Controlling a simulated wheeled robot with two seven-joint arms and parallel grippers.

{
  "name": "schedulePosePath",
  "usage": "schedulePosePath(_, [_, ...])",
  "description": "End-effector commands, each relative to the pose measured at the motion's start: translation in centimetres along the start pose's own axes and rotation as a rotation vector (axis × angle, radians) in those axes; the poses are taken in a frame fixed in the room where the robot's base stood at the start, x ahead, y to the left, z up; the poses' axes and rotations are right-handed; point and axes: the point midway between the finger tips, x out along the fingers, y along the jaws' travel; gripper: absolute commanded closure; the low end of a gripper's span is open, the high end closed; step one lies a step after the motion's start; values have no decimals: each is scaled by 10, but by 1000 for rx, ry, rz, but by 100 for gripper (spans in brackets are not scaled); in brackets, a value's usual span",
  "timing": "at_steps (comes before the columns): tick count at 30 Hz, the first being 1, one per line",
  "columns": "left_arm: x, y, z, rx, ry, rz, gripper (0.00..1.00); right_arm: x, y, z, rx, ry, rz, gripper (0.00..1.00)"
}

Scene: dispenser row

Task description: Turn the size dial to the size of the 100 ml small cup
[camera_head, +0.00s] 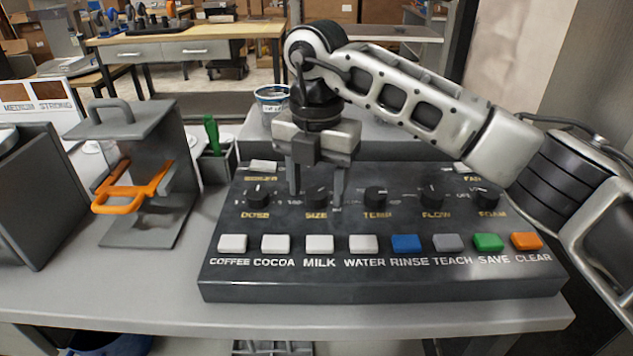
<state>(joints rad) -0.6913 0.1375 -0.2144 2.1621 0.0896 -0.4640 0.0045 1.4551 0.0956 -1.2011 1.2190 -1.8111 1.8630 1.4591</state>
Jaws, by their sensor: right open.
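The dark control panel (380,280) lies on the grey counter, with a row of black dials and a row of coloured buttons. The size dial (317,196) is the second from the left, above the label SIZE. My right gripper (317,192) points down over it, open, with one finger on each side of the dial. I cannot tell whether the fingers touch it. The dial's scale marks are partly hidden by the fingers. A white and blue cup (272,101) stands behind the panel; its size cannot be read. My left gripper is not in view.
The dose dial (258,195) and temp dial (376,197) flank the size dial closely. A grey stand (150,215) with an orange handle and a holder with a green-handled tool (212,134) stand to the left. The counter's front strip (130,298) is clear.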

Motion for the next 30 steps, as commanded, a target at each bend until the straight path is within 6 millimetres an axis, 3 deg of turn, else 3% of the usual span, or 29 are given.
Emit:
schedulePosePath(8, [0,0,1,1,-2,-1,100,2,0,0,0,-1,0,46])
schedulePosePath(13, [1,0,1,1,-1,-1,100,2,0,0,0,0,0,88])
schedulePosePath(14, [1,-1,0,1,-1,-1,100,2,0,0,0,0,0,91])
schedulePosePath(23, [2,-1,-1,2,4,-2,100,2,0,0,-24,0,0,91])
schedulePosePath(30, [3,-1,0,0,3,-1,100,2,0,0,-139,-1,0,91])
